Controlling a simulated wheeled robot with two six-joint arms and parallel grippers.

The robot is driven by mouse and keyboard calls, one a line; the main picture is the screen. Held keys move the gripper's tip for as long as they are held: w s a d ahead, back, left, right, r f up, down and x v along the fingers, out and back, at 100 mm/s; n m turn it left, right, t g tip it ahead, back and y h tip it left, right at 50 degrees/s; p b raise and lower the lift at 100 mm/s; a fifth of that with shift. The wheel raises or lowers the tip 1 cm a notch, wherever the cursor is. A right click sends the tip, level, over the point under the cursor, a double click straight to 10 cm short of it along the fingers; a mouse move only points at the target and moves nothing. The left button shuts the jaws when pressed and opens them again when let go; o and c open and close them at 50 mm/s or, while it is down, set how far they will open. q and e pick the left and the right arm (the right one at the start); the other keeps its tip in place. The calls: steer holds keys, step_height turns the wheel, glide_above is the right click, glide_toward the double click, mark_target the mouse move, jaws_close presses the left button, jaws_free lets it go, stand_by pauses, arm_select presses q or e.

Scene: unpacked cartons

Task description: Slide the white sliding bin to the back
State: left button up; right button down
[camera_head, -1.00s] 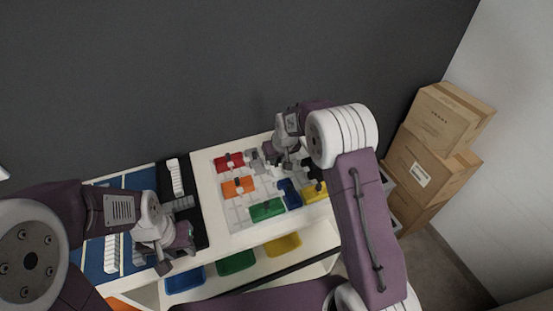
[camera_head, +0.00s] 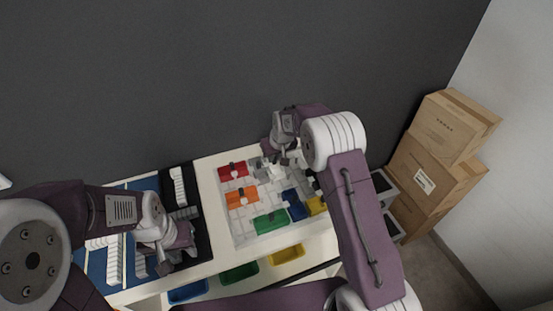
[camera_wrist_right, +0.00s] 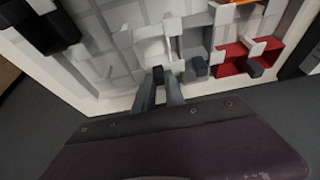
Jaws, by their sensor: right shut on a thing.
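The white sliding bin (camera_wrist_right: 151,47) shows in the right wrist view as a small pale open box near the back edge of the white grid board (camera_wrist_right: 85,45). In the head view the bin is largely hidden by my right gripper (camera_head: 287,160). My right gripper's two fingers (camera_wrist_right: 164,88) are shut on the bin's small dark handle (camera_wrist_right: 158,75). A grey bin (camera_head: 259,168) sits beside it, with the red bin (camera_head: 233,171) further left. My left gripper (camera_head: 178,259) is empty, fingers apart, over the black and blue area at left.
Orange (camera_head: 242,197), green (camera_head: 270,222), blue (camera_head: 294,205) and yellow (camera_head: 316,206) bins lie on the board. Coloured trays (camera_head: 287,255) sit below its front edge. A dark wall (camera_head: 230,70) stands behind; cartons (camera_head: 425,175) are stacked at right.

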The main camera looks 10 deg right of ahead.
steer(key=shift+w+a, duration=0.1)
steer(key=shift+w, duration=0.35)
steer(key=shift+s+r, duration=0.2)
steer(key=shift+s, duration=0.1)
steer(key=c, duration=1.4)
jaws_free()
steer(key=shift+s+f, duration=0.1)
steer(key=b+v, duration=0.1)
steer(key=v, duration=0.8)
